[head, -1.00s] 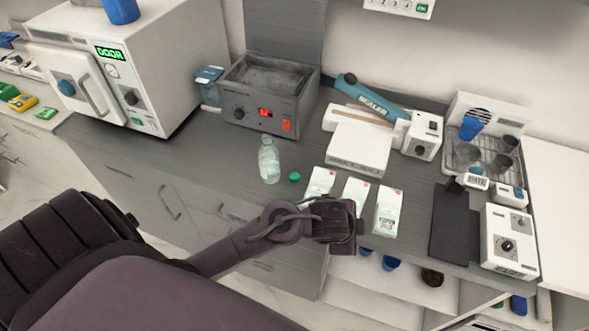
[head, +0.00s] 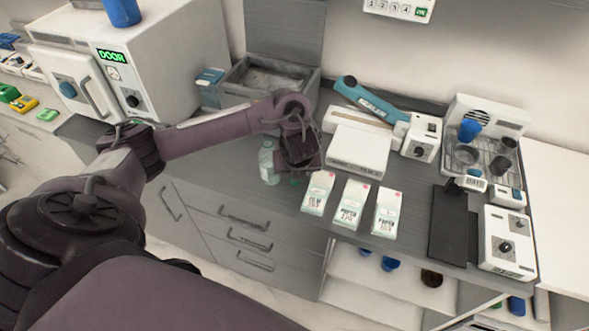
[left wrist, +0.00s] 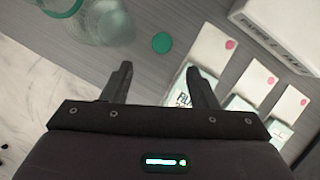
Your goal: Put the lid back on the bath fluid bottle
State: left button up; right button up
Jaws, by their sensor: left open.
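The clear bath fluid bottle (head: 267,165) stands on the grey counter in front of the ultrasonic-type bath and is partly hidden by my left arm in the head view. It also shows at the top left of the left wrist view (left wrist: 108,22), cut off by the frame edge. The green round lid (left wrist: 162,42) lies on the counter beside the bottle, just beyond my left fingertips in the left wrist view. In the head view the lid is mostly hidden behind my gripper. My left gripper (left wrist: 159,69) is open and empty, above the counter. My right gripper is not in view.
Several white-and-green cartons (head: 351,204) stand right of the lid, close to my gripper. A white box (head: 357,150) and a blue-handled sealer (head: 372,99) lie behind. The grey bath (head: 240,88) stands behind my arm. A dark mat (head: 450,222) lies at right.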

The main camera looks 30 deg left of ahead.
pick_arm(q)
jog(key=shift+w+f, duration=0.1)
jog(key=b+x, duration=0.2)
jog(key=shift+f, duration=0.3)
jog(key=shift+w+r, duration=0.1)
jog(key=shift+f+b, duration=0.3)
jog(key=shift+x, duration=2.35)
jog(key=shift+w+a+r, duration=0.1)
jog(key=shift+w+a, duration=0.05)
